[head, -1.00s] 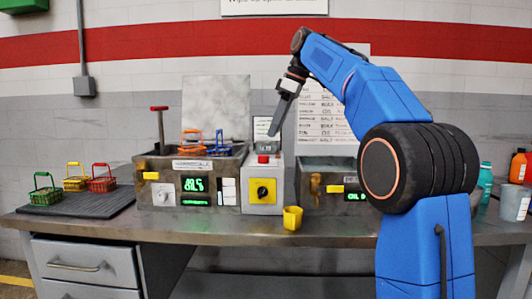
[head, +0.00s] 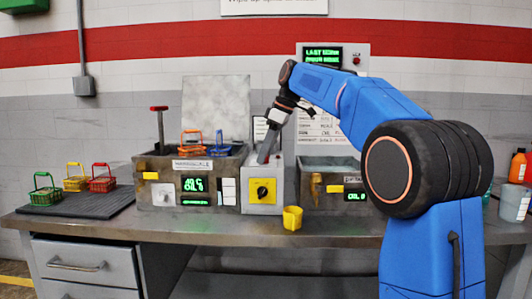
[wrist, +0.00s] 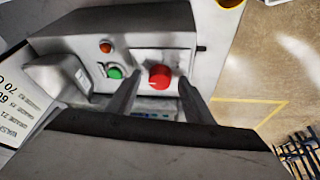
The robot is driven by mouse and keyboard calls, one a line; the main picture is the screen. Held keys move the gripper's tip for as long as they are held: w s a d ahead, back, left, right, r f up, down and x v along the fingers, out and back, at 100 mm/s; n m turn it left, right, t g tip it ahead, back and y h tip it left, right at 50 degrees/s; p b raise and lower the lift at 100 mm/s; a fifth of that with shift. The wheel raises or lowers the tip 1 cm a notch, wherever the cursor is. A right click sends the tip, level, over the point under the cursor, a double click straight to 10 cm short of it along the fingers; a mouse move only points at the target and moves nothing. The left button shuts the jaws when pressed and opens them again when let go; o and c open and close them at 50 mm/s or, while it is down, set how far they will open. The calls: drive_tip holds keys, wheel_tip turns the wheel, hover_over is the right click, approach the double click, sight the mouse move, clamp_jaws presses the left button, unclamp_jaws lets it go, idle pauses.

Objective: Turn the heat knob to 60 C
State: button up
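My gripper (head: 264,158) points down at the top of a grey control box between two tanks. In the wrist view its two fingers (wrist: 158,88) are apart, with a red round button (wrist: 159,76) seen between them; contact cannot be told. The box front has a black rotary knob on a yellow plate (head: 262,191). The left tank (head: 150,170) has a pale dial (head: 163,194) and a green display (head: 195,184), its digits too blurred to read surely. Which of these is the heat knob cannot be told.
A green button (wrist: 114,72) and an orange lamp (wrist: 106,47) sit beside the red button. A yellow cup (head: 292,217) stands at the bench front. Coloured baskets stand on a dark mat (head: 75,203) at left. The right tank (head: 328,165) stands beside the box.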

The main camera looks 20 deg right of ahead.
drive_tip(key=c, duration=1)
drive_tip(key=shift+m, duration=0.3)
drive_tip(key=m, duration=0.1)
drive_tip(key=m+t+h, duration=0.1)
drive_tip(key=m, duration=0.2)
drive_tip(key=shift+s+a+m+h, duration=0.2)
drive_tip(key=shift+a+m+h, duration=0.05)
drive_tip(key=shift+m+h, duration=0.05)
drive_tip(key=m+h, duration=0.1)
drive_tip(key=m, duration=0.3)
drive_tip(key=shift+a+m+t+h, duration=0.2)
drive_tip(key=shift+m+t+h, duration=0.1)
drive_tip(key=shift+t+h, duration=0.1)
drive_tip(key=m+h, duration=0.1)
drive_tip(key=m, duration=0.1)
drive_tip(key=m+h, duration=0.1)
drive_tip(key=m, duration=0.2)
drive_tip(key=shift+w+a, duration=0.1)
drive_tip(key=shift+a, duration=0.1)
drive_tip(key=shift+w+m+g+h, duration=0.1)
drive_tip(key=shift+m+g+h, duration=0.3)
drive_tip(key=shift+m, duration=0.8)
drive_tip(key=shift+m+g+h, duration=0.3)
drive_tip(key=shift+m+h, duration=0.1)
drive_tip(key=shift+m, duration=0.8)
